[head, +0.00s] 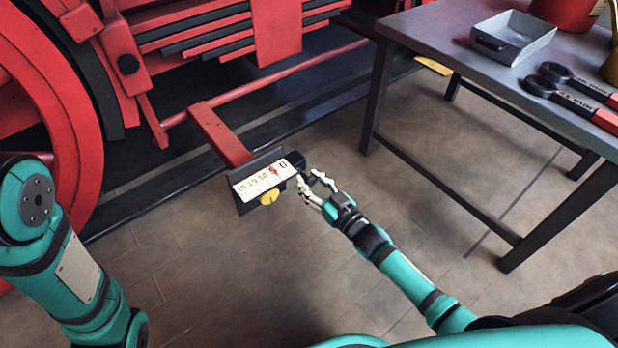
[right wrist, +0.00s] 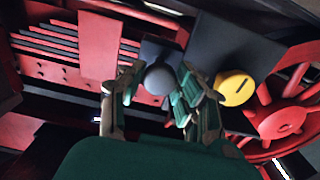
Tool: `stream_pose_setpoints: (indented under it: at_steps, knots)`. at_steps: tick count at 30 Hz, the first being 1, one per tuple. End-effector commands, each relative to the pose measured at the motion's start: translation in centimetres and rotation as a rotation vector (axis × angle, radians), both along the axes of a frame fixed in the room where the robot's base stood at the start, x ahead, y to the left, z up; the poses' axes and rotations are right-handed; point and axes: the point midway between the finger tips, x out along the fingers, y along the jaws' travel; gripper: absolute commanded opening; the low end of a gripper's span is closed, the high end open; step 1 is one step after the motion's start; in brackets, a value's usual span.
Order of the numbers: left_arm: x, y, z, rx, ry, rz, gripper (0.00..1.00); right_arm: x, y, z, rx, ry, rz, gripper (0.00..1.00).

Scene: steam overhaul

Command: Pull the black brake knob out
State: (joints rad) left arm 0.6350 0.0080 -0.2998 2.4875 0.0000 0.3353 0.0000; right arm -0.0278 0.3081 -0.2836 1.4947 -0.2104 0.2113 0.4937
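The black brake knob (right wrist: 158,77) is a round dark ball on a dark housing (right wrist: 160,52) in the right wrist view. My right gripper (right wrist: 156,82) has its fingers apart, one on each side of the knob; I cannot tell whether they touch it. In the head view my right gripper (head: 312,180) is at the right end of a dark box with a white number scale (head: 264,179), and the knob cannot be made out clearly there. A yellow round knob (head: 269,197) sits under the scale; it also shows in the wrist view (right wrist: 234,87). My left gripper is out of view.
A red bar (head: 218,135) carries the box out from the red locomotive (head: 215,30). A grey workbench (head: 440,40) at the right holds a tray (head: 512,38) and red-handled tools (head: 572,92). The tiled floor below the box is clear.

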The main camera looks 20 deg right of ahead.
Motion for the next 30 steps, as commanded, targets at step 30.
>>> stream_pose_setpoints:
  at_steps: [30]
  knots:
    - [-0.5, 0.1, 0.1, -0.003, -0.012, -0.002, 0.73, -9.5, -3.5, -0.1, 0.000, 0.004, -0.003, 0.53]
